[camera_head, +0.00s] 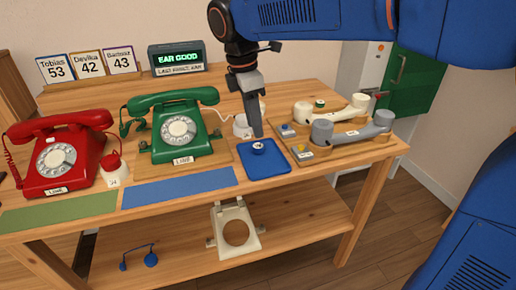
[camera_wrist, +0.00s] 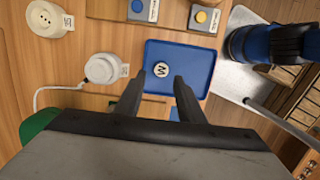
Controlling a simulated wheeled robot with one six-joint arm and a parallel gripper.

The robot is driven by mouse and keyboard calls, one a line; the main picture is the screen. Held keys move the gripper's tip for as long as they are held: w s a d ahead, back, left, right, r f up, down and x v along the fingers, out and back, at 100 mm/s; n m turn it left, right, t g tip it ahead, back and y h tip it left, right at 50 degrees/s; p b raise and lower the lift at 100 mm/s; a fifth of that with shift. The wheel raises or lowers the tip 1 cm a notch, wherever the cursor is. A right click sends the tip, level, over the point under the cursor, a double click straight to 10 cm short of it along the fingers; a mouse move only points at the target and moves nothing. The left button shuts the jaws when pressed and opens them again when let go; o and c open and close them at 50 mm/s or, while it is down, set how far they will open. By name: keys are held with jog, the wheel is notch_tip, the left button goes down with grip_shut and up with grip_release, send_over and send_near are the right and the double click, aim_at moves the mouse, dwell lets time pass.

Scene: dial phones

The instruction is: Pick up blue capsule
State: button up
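A small round piece with a white lettered top (camera_head: 258,146) sits on the blue tray (camera_head: 275,168); its sides are hard to make out against the tray, so I cannot confirm that it is the blue capsule. In the wrist view the white lettered disc (camera_wrist: 161,69) lies near the left middle of the tray (camera_wrist: 196,57). My gripper (camera_head: 258,133) points down over the tray, just above the piece. In the wrist view my gripper (camera_wrist: 159,76) is open, its two fingers apart on either side of the disc, with nothing held.
A green dial phone (camera_head: 178,128) and a red dial phone (camera_head: 62,155) stand left of the tray. A wooden board (camera_head: 330,142) with grey and cream handset parts stands to the right. A white corded round piece (camera_wrist: 102,68) is beside the tray. A blue mat (camera_head: 180,187) lies in front.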

aim_at(258, 146)
jog(key=shift+s+d+f, duration=0.1)
jog(key=shift+d+f, duration=0.1)
jog(key=shift+f, duration=1.3)
jog(key=shift+d+f, duration=0.15)
jog(key=shift+f, duration=1.35)
jog(key=c, duration=0.8)
jog(key=shift+r, duration=0.15)
